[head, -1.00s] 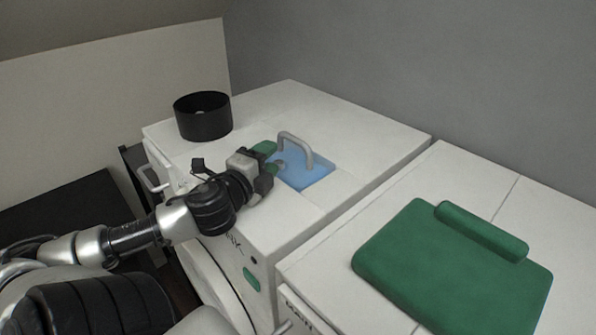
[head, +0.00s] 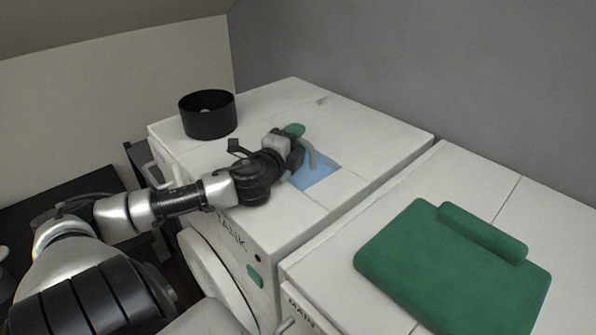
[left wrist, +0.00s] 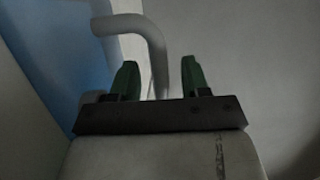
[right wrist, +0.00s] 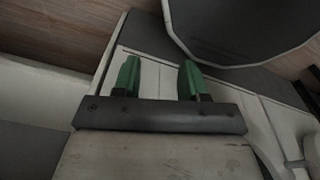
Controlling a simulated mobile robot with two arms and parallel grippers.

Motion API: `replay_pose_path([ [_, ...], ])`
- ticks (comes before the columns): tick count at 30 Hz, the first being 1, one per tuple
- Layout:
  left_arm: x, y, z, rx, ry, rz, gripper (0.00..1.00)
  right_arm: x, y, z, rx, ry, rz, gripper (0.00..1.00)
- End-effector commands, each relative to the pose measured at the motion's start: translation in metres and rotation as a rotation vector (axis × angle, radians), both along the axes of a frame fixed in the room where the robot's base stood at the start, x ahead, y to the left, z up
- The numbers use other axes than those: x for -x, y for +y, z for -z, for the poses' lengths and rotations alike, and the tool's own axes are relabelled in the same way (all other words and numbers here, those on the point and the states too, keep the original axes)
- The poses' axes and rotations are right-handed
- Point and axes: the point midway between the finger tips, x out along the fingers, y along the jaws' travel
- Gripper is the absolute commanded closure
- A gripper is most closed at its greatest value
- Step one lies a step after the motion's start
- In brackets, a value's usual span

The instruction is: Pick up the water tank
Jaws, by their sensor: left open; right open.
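The water tank (head: 318,178) is a blue block set in an opening in the top of the white cabinet marked TANK, with a grey looped handle (head: 312,155) above it. My left gripper (head: 297,143) is open at the handle and hides part of it. In the left wrist view, the handle (left wrist: 150,32) bends down so that its post appears between the two green fingers (left wrist: 160,80); I cannot tell whether they touch it. The blue tank (left wrist: 62,45) fills the upper left there. My right gripper (right wrist: 158,80) is open and empty in the right wrist view.
A black round pot (head: 208,115) stands at the back left of the TANK cabinet top (head: 290,95). A green cushion-like pad (head: 450,265) lies on the neighbouring white cabinet at the right. A grey wall rises behind both.

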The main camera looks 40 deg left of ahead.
Motion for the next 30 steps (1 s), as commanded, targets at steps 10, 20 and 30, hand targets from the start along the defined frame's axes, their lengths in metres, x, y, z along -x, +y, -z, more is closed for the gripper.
replay_pose_path([
  [10, -0.0105, 0.0018, 0.0002, 0.000, 0.000, 0.001, 0.54, 0.0004, -0.0002, -0.0035, 0.000, 0.000, 0.000, 0.57],
  [20, -0.0102, 0.0018, 0.0001, 0.000, 0.000, 0.001, 0.87, 0.0008, -0.0003, -0.0033, 0.000, 0.001, 0.000, 0.57],
  [30, -0.0101, 0.0017, 0.0003, 0.000, 0.001, 0.001, 1.00, 0.0013, -0.0003, -0.0033, 0.000, 0.002, 0.001, 0.57],
])
